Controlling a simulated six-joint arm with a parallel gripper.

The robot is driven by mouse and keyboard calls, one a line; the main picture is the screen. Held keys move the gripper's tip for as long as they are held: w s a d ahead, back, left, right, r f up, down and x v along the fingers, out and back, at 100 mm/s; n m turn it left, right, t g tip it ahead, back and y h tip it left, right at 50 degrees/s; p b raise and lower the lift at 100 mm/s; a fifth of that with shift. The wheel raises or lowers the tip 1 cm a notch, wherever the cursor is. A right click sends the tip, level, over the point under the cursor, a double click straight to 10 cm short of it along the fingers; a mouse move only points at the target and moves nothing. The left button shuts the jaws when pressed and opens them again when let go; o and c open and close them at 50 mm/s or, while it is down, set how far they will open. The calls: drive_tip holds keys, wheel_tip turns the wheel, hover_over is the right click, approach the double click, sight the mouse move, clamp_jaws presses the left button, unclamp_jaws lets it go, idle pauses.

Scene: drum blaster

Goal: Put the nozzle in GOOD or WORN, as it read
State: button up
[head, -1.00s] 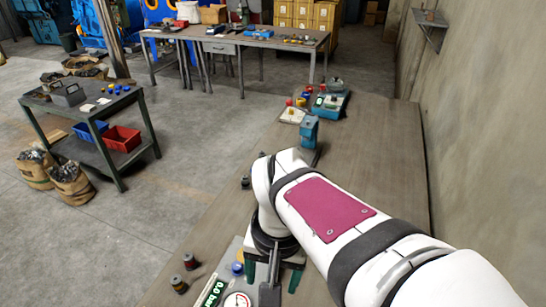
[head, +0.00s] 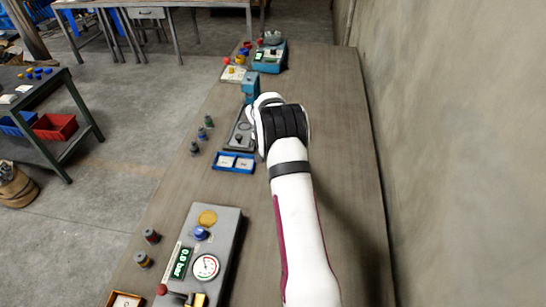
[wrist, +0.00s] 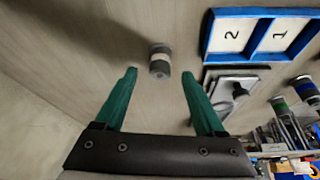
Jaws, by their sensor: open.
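In the wrist view, my gripper (wrist: 159,75) is open, with its two green fingers apart. A grey nozzle (wrist: 159,62) with a white band stands on the table between and just beyond the fingertips, not clasped. In the head view my arm hides both the gripper and this nozzle. A grey tester (head: 225,240) has a round gauge (head: 206,267) and a green display (head: 181,262) reading 0.0 bar. An orange-rimmed tray (head: 125,295) is cut off at the lower edge; I cannot read its label.
A blue two-part tray (head: 233,170) holds cards marked 2 and 1 in the wrist view (wrist: 207,45). A grey plate (wrist: 210,84) lies beside it. Several small banded cylinders (head: 195,148) stand along the table's left side. The table right of my arm is clear.

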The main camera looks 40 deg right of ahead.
drive_tip(key=x, duration=0.4)
clamp_jaws()
